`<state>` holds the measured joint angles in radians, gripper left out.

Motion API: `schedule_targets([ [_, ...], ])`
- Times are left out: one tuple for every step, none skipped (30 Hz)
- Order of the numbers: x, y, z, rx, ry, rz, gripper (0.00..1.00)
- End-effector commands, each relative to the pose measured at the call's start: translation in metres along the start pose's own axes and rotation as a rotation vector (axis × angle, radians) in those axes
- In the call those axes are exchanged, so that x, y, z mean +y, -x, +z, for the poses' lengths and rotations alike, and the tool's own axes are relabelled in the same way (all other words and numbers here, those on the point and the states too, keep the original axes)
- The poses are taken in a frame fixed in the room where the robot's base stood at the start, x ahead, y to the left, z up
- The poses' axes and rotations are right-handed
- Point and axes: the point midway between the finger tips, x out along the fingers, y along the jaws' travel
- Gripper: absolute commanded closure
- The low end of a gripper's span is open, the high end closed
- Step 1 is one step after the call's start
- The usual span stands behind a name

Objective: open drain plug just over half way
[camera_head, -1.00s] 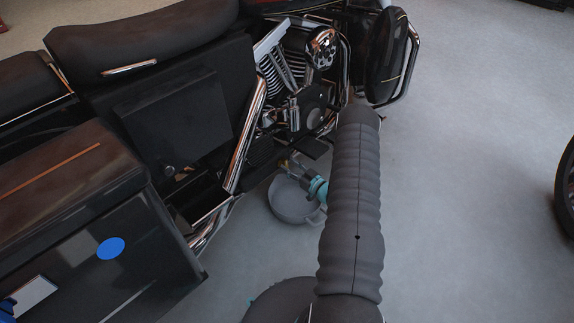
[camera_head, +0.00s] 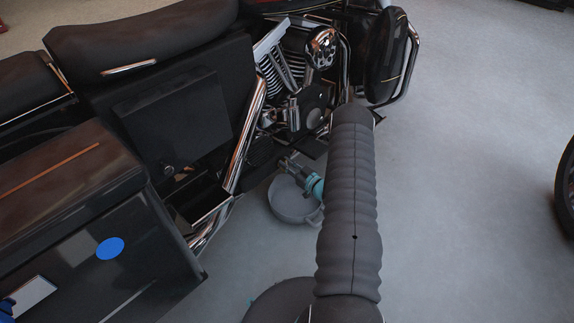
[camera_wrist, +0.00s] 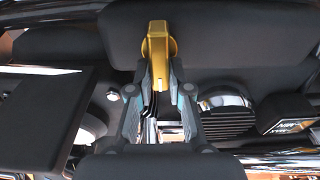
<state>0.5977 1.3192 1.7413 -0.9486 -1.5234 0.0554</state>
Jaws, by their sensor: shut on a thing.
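The drain plug shows as a gold, lever-like piece (camera_wrist: 158,42) in the upper middle of the wrist view, under the dark underside of the motorcycle. My gripper (camera_wrist: 160,76) is shut on its lower end, with one finger on each side. In the head view my gripper (camera_head: 286,163) reaches in low beside the motorcycle (camera_head: 180,110), below the engine. The plug cannot be made out there. How far the plug is turned cannot be read from these views.
A grey round drain pan (camera_head: 288,208) stands on the floor below my gripper. Chrome exhaust pipes (camera_head: 243,140) and the engine (camera_head: 290,80) are close by. A dark saddlebag with a blue dot (camera_head: 110,248) is at lower left. The floor at right is clear up to a wheel (camera_head: 567,190).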

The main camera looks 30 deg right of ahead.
Motion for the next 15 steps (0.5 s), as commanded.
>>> schedule_targets([
  [-0.0002, 0.0, 0.0009, 0.0, 0.009, -0.001, 1.0],
  [-0.0003, -0.0001, 0.0011, 0.0, 0.016, -0.002, 1.0],
  [-0.0005, -0.0001, 0.0014, 0.0, 0.028, -0.003, 1.0],
  [-0.0006, -0.0001, 0.0016, 0.0, 0.04, -0.004, 1.0],
  [-0.0007, -0.0001, 0.0018, 0.001, 0.053, -0.006, 1.0],
  [-0.0009, -0.0002, 0.002, 0.001, 0.073, -0.008, 1.0],
  [-0.0011, -0.0002, 0.0023, 0.001, 0.09, -0.01, 1.0],
  [-0.0013, -0.0002, 0.0027, 0.001, 0.109, -0.012, 1.0],
  [-0.0018, -0.0003, 0.0032, 0.001, 0.136, -0.015, 1.0],
  [-0.0021, -0.0002, 0.0035, 0.002, 0.158, -0.017, 1.0],
  [-0.0025, -0.0002, 0.0036, 0.002, 0.182, -0.02, 1.0],
  [-0.0031, -0.0002, 0.0038, 0.002, 0.216, -0.024, 1.0],
  [-0.0036, -0.0001, 0.0043, 0.002, 0.241, -0.026, 1.0],
  [-0.004, -0.0001, 0.0046, 0.002, 0.268, -0.029, 1.0],
  [-0.0043, -0.0002, 0.0045, 0.002, 0.306, -0.033, 1.0],
])
